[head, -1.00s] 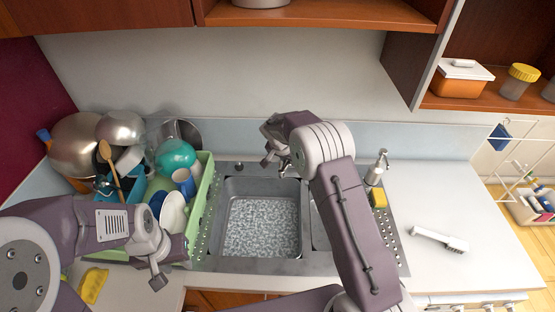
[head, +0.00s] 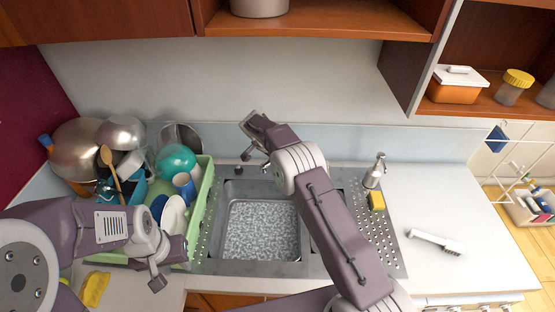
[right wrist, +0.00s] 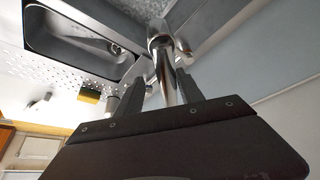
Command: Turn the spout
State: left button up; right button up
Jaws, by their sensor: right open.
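The chrome spout (right wrist: 161,65) rises between the two fingers of my right gripper (right wrist: 158,92) in the right wrist view. The fingers are open, one on each side of it, and I cannot tell whether either touches it. In the head view my right gripper (head: 256,158) is over the back edge of the sink (head: 262,188), and my arm hides most of the spout. My left gripper (head: 170,266) is open and empty, low over the counter by the green dish rack (head: 202,205).
The rack area at left is crowded with bowls, plates and pans. A soap dispenser (head: 375,170) and yellow sponge (head: 377,201) stand right of the sink. A white brush (head: 435,241) lies on the mostly clear right counter (head: 470,205). Shelves hang above.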

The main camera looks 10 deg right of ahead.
jog(key=shift+v, duration=0.9)
jog(key=p+v, duration=0.2)
jog(key=v, duration=0.4)
dwell(0.4)
